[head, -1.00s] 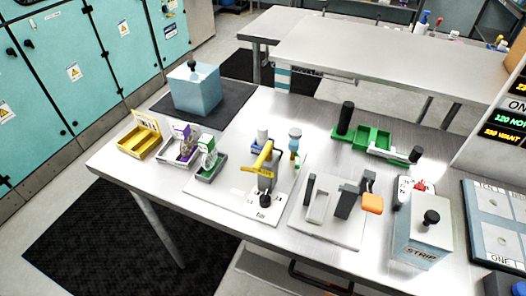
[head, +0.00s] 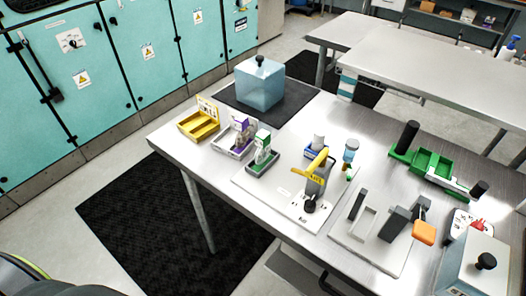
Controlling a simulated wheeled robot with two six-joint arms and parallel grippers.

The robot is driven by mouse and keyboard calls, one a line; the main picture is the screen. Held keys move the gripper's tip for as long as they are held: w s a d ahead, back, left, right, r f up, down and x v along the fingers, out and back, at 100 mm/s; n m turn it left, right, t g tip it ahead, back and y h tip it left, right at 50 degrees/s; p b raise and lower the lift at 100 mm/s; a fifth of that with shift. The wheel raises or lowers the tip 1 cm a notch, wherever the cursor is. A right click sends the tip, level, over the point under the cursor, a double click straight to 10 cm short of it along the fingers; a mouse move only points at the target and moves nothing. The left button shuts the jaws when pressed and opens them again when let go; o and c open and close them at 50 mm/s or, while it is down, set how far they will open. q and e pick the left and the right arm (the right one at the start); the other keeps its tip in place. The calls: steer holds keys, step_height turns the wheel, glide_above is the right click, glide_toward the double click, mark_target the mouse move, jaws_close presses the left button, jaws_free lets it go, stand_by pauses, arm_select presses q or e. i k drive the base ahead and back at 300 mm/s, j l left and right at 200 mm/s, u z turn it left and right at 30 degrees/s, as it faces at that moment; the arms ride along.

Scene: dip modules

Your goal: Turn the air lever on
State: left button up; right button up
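A yellow lever (head: 311,168) is on a grey upright block (head: 318,184) on a white plate (head: 283,199) in the middle of the table. It is tilted, with lettering along it that is too small to read for sure. A black knob (head: 310,205) is in front of the block on the same plate. A blue and white part (head: 350,153) stands just behind it to the right. Neither of my grippers is in view.
A second plate with grey blocks and an orange piece (head: 424,233) is to the right. Yellow (head: 199,126), purple and green trays are to the left. A blue box (head: 259,87) is behind, a green tray (head: 432,163) at back right. Dark mat (head: 165,225) covers the floor in front.

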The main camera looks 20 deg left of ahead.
mark_target(321, 160)
steer(key=k+l+z, duration=0.1)
steer(key=l, duration=0.25)
steer(key=k+l+z, duration=0.1)
steer(key=k+l, duration=0.15)
steer(key=l, duration=0.15)
steer(key=k+l+z, duration=0.1)
steer(key=l, duration=0.3)
steer(key=k+l+z, duration=0.1)
steer(key=l, duration=0.3)
steer(key=k, duration=0.1)
